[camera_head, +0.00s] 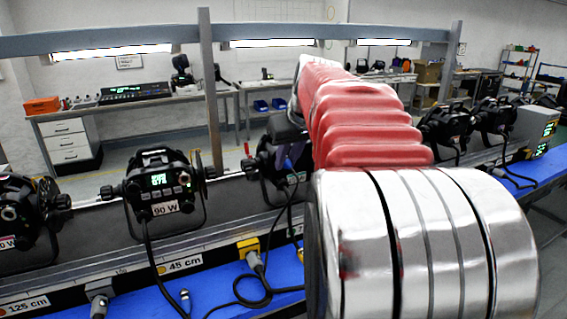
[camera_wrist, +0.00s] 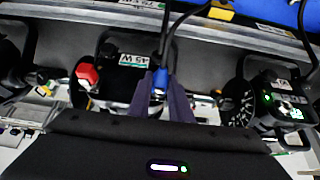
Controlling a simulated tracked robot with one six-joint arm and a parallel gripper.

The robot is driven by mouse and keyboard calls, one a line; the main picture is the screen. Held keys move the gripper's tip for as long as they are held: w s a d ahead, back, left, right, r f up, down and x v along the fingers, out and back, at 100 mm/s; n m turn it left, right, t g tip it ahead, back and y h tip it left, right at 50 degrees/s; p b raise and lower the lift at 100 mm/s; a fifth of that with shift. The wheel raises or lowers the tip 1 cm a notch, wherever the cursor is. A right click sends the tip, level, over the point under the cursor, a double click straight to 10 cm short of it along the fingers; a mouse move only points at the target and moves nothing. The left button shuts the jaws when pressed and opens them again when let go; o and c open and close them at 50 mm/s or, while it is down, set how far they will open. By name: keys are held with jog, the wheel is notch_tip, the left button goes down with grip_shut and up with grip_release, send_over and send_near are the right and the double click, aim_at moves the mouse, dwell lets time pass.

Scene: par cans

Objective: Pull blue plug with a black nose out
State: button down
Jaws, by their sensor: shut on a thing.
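The blue plug (camera_wrist: 158,81) shows in the wrist view between the two dark purple fingers of my gripper (camera_wrist: 160,88), at a black par can (camera_wrist: 120,52) with a "45 W" label. My gripper is shut on the plug. A dark cable runs from the plug toward the top of the wrist view. The plug's black nose is hidden, so I cannot tell how deep it sits in the socket.
A second par can (camera_head: 160,188) labelled 90 W stands to the left, with others along the rail. A red part (camera_wrist: 87,76) sits close left of my fingers. A blue strip (camera_head: 200,289) with yellow and grey connectors and loose cables lies in front.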

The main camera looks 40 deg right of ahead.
jog(key=shift+s+a, duration=0.2)
jog(key=shift+s, duration=0.45)
jog(key=shift+s+a, duration=0.2)
jog(key=shift+s, duration=0.5)
jog(key=shift+s+a, duration=0.2)
jog(key=shift+s, duration=0.45)
jog(key=shift+s, duration=0.15)
dwell(0.5)
jog(key=shift+a+f, duration=0.1)
dwell(0.3)
